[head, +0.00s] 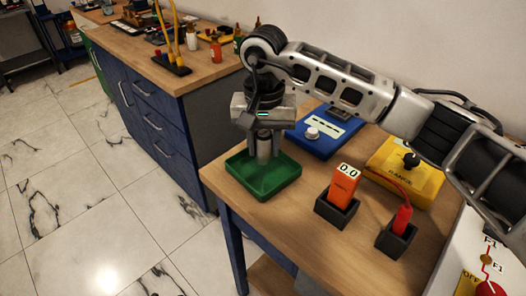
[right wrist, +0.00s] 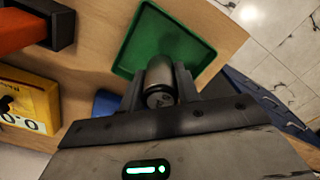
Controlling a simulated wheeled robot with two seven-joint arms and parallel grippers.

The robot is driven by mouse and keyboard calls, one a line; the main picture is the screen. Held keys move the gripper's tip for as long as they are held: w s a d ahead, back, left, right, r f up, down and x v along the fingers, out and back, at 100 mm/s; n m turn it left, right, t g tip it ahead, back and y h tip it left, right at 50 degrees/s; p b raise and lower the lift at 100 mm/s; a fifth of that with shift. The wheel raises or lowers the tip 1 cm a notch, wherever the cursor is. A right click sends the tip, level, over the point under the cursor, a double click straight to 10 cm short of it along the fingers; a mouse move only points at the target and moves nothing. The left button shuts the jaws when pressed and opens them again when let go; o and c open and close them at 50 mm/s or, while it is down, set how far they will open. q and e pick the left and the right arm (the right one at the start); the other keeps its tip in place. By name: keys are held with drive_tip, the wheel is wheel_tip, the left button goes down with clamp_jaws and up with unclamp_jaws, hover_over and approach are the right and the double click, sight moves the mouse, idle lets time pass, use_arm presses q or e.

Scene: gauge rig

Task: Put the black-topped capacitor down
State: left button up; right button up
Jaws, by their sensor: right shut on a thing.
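The black-topped capacitor (right wrist: 160,82) is a grey metal cylinder with a dark end, held between the two fingers of my right gripper (right wrist: 158,90) in the right wrist view. In the head view my right gripper (head: 264,140) points down over the green tray (head: 284,186), at the table's near left corner. The capacitor's lower part sits within the tray's outline; I cannot tell whether it touches the tray floor. The green tray also shows in the right wrist view (right wrist: 189,43). My left gripper is not in view.
A blue device (head: 318,142) with a white knob stands behind the tray. An orange meter (head: 343,186) and a red probe (head: 402,217) stand in black holders to the right. A yellow gauge box (head: 420,188) lies behind them. A second bench (head: 190,75) stands beyond a gap.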

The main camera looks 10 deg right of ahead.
sight(263, 155)
drive_tip(key=shift+w+f, duration=0.25)
drive_tip(key=shift+f, duration=0.05)
wheel_tip(263, 155, down, 2)
drive_tip(key=shift+f+p, duration=0.2)
drive_tip(key=shift+p, duration=0.3)
drive_tip(key=shift+f, duration=0.3)
drive_tip(key=shift+w+f, duration=0.1)
drive_tip(key=shift+f, duration=0.15)
drive_tip(key=o, duration=1)
drive_tip(key=shift+r, duration=0.55)
wheel_tip(263, 155, up, 10)
drive_tip(key=shift+r+b, duration=0.25)
drive_tip(key=shift+b, duration=0.65)
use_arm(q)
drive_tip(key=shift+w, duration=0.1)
use_arm(e)
drive_tip(key=shift+r, duration=0.35)
